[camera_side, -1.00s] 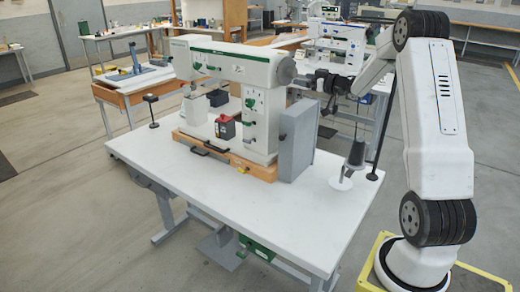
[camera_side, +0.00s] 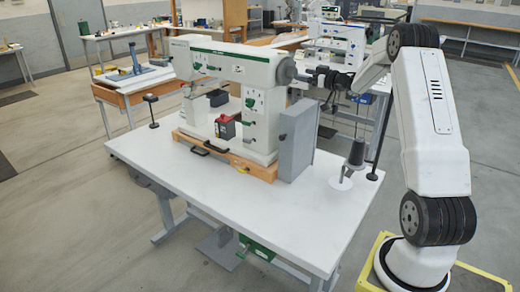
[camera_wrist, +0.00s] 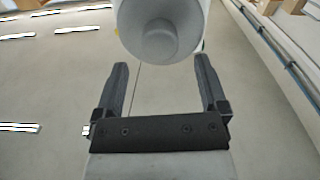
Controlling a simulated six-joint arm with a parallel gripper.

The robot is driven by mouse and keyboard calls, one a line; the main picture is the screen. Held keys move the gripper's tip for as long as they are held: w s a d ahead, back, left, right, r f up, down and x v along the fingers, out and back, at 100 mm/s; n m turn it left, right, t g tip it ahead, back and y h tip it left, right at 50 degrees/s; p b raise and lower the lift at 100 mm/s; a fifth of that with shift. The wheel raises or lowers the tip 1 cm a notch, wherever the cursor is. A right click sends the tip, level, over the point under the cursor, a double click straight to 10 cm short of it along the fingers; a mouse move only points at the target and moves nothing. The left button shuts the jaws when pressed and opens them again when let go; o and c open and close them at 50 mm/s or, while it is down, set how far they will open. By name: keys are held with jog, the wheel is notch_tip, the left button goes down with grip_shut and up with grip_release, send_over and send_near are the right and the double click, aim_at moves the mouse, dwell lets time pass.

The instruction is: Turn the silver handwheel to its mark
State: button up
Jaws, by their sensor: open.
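The silver handwheel (camera_side: 286,70) sits on the right end of the machine's upper arm. In the wrist view, its round grey face with a central hub (camera_wrist: 160,42) fills the top middle. My gripper (camera_side: 304,76) is just to the right of the wheel in the side view. In the wrist view, my gripper (camera_wrist: 162,65) is open, with one finger on each side below the wheel. The hub lies between the finger lines, a little beyond the tips. Nothing is held. No mark can be made out on the wheel.
The white and green machine (camera_side: 226,66) stands on a white table (camera_side: 250,210). A grey box (camera_side: 297,140) is below the wheel. A dark thread cone (camera_side: 356,154) and a thin dark pole (camera_side: 383,130) stand to the right. A red and black box (camera_side: 225,127) sits under the machine arm.

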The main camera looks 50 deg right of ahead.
aim_at(295, 73)
jog(key=shift+w, duration=1.75)
grip_shut()
jog(key=shift+n, duration=0.4)
jog(key=n, duration=0.8)
jog(key=shift+n, duration=0.4)
jog(key=n, duration=0.4)
jog(key=shift+f+n+y, duration=0.1)
jog(key=shift+n+y, duration=0.2)
jog(key=n, duration=0.5)
jog(key=shift+f, duration=0.1)
